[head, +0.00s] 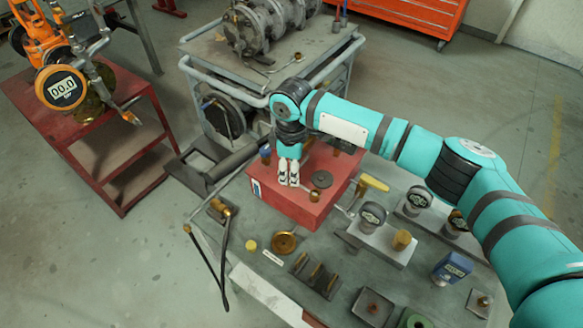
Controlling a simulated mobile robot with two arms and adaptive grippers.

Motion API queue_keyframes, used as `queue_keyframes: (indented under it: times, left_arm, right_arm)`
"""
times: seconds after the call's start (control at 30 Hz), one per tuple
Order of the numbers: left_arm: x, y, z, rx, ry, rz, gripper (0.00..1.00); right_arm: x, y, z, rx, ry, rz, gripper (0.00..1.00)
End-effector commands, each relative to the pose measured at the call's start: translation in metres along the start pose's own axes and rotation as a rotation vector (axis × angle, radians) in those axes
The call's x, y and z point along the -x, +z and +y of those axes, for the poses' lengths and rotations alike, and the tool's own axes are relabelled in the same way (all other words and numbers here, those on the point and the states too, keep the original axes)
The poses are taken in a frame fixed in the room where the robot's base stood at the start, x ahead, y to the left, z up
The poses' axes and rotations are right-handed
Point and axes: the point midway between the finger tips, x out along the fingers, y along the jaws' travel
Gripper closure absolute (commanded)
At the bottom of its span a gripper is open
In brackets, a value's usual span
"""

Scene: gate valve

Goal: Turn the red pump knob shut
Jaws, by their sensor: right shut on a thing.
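The red pump box (311,208) stands on the cluttered workbench in the middle of the head view. My right gripper (288,182) points down onto the top of this box, near its left side. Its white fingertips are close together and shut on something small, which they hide. It sits where a knob on the box would be; I take it to be the red pump knob, but its shape and angle do not show. My left gripper is not in view.
A blue-capped part (265,155) stands close left of my right gripper. A yellow-handled lever (374,183), gauge blocks (374,214) and brass fittings (284,242) crowd the bench. A red cart (96,128) stands at left, a grey trolley (300,65) behind.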

Motion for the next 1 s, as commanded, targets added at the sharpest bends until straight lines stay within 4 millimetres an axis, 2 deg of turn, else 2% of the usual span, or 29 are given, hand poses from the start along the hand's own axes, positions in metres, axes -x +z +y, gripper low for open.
queue_keyframes:
  times: [0.37,1.0]
  left_arm:
    - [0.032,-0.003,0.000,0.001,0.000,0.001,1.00]
    - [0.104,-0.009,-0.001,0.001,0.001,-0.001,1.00]
  right_arm:
    - [0.006,-0.001,-0.001,-0.184,-0.003,0.001,0.97]
    - [0.006,-0.001,-0.001,-0.786,-0.004,0.000,0.97]
